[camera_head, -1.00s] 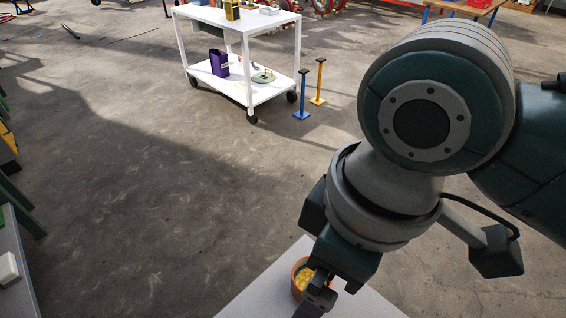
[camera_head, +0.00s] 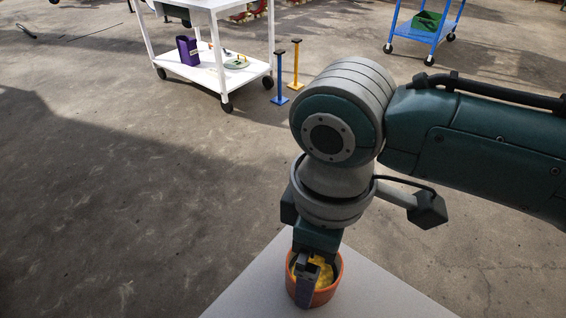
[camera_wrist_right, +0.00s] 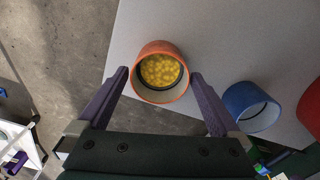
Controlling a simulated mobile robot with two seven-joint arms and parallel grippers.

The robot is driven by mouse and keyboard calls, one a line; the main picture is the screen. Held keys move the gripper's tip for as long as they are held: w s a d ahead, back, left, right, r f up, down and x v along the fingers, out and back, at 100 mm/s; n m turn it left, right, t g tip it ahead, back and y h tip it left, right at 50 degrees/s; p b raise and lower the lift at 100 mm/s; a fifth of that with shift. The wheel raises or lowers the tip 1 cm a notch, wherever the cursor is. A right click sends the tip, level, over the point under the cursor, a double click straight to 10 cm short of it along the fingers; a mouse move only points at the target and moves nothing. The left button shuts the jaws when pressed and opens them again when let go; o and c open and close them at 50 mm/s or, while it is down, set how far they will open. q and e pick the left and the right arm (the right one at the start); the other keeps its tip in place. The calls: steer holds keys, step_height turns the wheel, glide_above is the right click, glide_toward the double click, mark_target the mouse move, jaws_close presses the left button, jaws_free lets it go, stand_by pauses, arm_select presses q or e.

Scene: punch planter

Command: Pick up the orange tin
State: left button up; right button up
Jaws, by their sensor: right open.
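The orange tin (camera_head: 340,279) stands upright near the corner of a light grey tabletop (camera_head: 257,284), with yellow contents inside. It also shows in the right wrist view (camera_wrist_right: 160,92), where the yellow pieces lie at its bottom. My right gripper (camera_head: 306,290) is above and in front of the tin in the head view, pointing down. In the right wrist view my right gripper (camera_wrist_right: 159,76) is open, with one finger on each side of the tin. Whether the fingers touch it is unclear. My left gripper is not in view.
A blue tin (camera_wrist_right: 250,107) and a red tin (camera_wrist_right: 312,108) stand to the right of the orange one in the right wrist view. A white cart (camera_head: 205,70), a blue cart (camera_head: 428,35) and blue and yellow posts (camera_head: 295,65) stand on the floor beyond.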

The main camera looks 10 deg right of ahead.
step_height(320, 180, down, 2)
steer(key=shift+f, duration=0.1)
steer(key=c, duration=1.4)
